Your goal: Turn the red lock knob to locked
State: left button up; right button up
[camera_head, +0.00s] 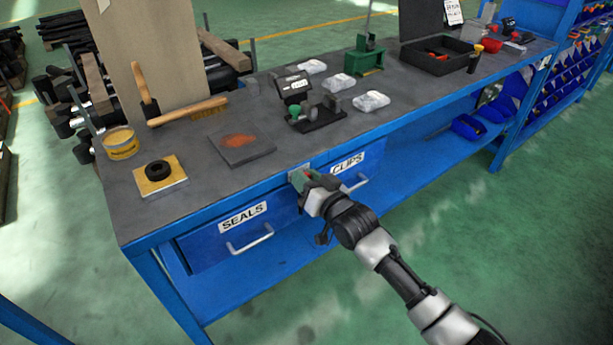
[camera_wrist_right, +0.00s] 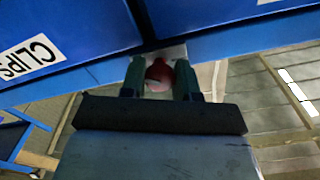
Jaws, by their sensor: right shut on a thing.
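The red lock knob (camera_wrist_right: 159,76) sits on a pale plate (camera_wrist_right: 172,52) on the front of the blue workbench, between the drawers labelled SEALS and CLIPS. My right gripper (camera_wrist_right: 160,80) has its two green fingers on either side of the knob and is shut on it. In the head view my right gripper (camera_head: 306,178) reaches the bench front from the lower right and hides most of the knob. The knob's exact turn angle cannot be told. My left gripper is not in view.
The SEALS drawer (camera_head: 222,240) is left of the knob, with a bar handle (camera_head: 250,240). The CLIPS drawer (camera_head: 372,160) is right of it. The green floor in front is clear.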

jog(key=n+p, duration=0.1)
jog(key=n, duration=0.5)
jog(key=shift+f+n, duration=0.15)
jog(key=shift+n, duration=0.15)
dwell(0.4)
jog(key=o, duration=0.9)
jog(key=v, duration=1.1)
jog(key=shift+p, duration=0.3)
